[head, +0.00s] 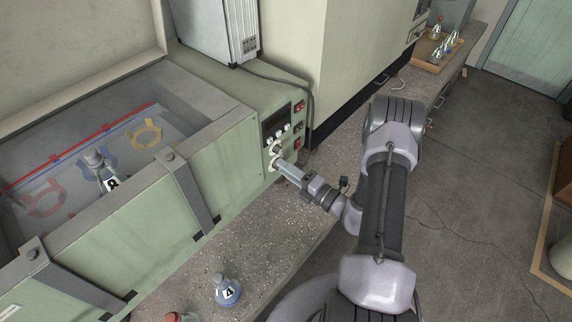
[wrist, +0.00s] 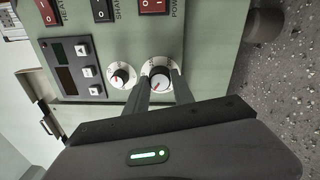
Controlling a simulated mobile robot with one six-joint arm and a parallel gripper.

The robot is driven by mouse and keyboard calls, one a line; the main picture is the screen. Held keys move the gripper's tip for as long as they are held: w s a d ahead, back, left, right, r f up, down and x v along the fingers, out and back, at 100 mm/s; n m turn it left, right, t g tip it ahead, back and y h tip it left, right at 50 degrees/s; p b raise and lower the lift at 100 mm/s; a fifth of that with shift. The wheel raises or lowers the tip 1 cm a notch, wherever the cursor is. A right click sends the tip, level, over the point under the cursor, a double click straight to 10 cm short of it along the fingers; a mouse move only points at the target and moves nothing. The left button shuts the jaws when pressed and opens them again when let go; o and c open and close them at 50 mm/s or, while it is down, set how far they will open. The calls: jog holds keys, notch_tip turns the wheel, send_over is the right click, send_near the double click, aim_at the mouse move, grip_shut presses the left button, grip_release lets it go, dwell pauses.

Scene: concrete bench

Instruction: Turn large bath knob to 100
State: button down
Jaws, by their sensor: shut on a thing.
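The large bath knob (wrist: 160,80) is a round knob with a white face and a red pointer line, set on a pale dial on the green control panel. My gripper (wrist: 161,78) is shut on this knob, with one finger on each side of it in the wrist view. The dial numbers around it are too small and partly hidden to read. In the head view my gripper (head: 281,164) reaches the panel at the right end of the green bath (head: 150,195). A smaller knob (wrist: 120,77) sits beside the large one, apart from the fingers.
Rocker switches (wrist: 152,7) and a display module (wrist: 76,66) with buttons are close by on the panel. A labelled flask (head: 110,180) stands inside the bath among coloured rings. A blue flask (head: 227,290) stands on the bench below. A tray (head: 432,62) holds flasks at the back.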

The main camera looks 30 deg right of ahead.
jog(key=m+p, duration=0.3)
jog(key=m, duration=0.7)
jog(key=shift+a+m+h+p, duration=0.1)
jog(key=shift+m+h+p, duration=0.2)
jog(key=shift+m, duration=0.4)
jog(key=c, duration=1.1)
grip_release()
jog(key=shift+s, duration=0.1)
jog(key=p+v, duration=0.1)
jog(key=v, duration=0.7)
jog(key=p+v, duration=0.1)
jog(key=v, duration=0.8)
jog(key=shift+s+f, duration=0.2)
jog(key=shift+f, duration=0.05)
